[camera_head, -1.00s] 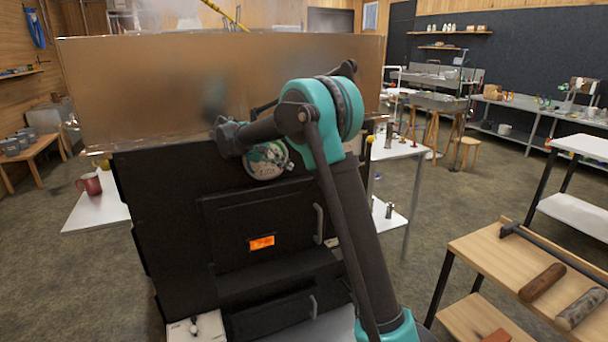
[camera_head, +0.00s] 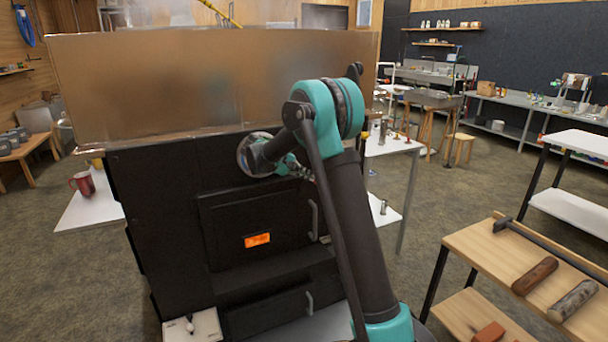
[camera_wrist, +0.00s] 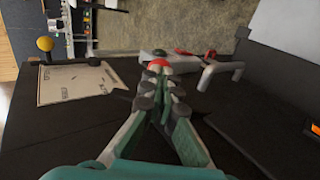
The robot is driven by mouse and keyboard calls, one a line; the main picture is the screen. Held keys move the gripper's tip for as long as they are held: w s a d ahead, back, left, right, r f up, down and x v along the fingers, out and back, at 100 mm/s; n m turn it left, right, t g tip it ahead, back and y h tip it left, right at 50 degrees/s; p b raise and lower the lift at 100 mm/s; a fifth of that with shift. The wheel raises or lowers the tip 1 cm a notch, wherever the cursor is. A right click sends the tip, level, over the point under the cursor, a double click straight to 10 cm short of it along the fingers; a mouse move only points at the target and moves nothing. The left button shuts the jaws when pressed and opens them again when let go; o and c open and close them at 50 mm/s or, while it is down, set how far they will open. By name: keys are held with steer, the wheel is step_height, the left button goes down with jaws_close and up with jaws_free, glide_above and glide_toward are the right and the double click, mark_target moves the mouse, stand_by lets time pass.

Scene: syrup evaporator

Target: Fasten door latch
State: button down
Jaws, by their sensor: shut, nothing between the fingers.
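The upper door (camera_head: 235,215) of the black firebox has an orange window (camera_head: 257,240) and a grey bar handle (camera_head: 313,220) on its right side; it looks closed. My gripper (camera_head: 303,172) is in front of the firebox, above the door's upper right, pointing right. In the wrist view my gripper (camera_wrist: 160,80) is shut and empty. A red knob (camera_wrist: 158,64) shows just beyond its fingertips; I cannot tell whether they touch. A pale bar (camera_wrist: 148,56) and small red parts (camera_wrist: 207,55) lie beside it. The handle (camera_wrist: 222,70) shows to the right. The latch is not clear in the head view.
A large metal pan (camera_head: 210,85) sits on top of the firebox. A paper label (camera_wrist: 75,83) and a yellow ball knob (camera_wrist: 45,43) are left of my gripper. A wooden bench (camera_head: 500,255) with tools stands at right. A lower door (camera_head: 265,312) is below.

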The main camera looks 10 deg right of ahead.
steer(key=shift+d, duration=0.1)
stand_by(0.3)
steer(key=shift+w+d, duration=0.1)
steer(key=shift+d, duration=0.05)
steer(key=shift+w+d+f+y, duration=0.1)
steer(key=shift+d+y, duration=0.2)
steer(key=shift+y, duration=0.2)
steer(key=d+y, duration=0.1)
steer(key=d+f+g+y, duration=0.1)
steer(key=y, duration=0.1)
steer(key=w+d+g+y, duration=0.1)
steer(key=shift+d+f+y, duration=0.25)
steer(key=shift+d+y, duration=0.05)
steer(key=shift+d, duration=0.05)
steer(key=shift+w+d+f+g+y, duration=0.2)
steer(key=shift+d+f+y, duration=0.2)
steer(key=shift+f+y, duration=0.25)
steer(key=shift+w+d+f+g+y, duration=0.2)
steer(key=shift+d+f+y, duration=0.2)
steer(key=shift+f+y, duration=0.15)
steer(key=shift+w+d+f+g+y, duration=0.1)
steer(key=shift+d+f+g+y, duration=0.1)
steer(key=shift+d+f+y, duration=0.35)
steer(key=shift+a, duration=0.15)
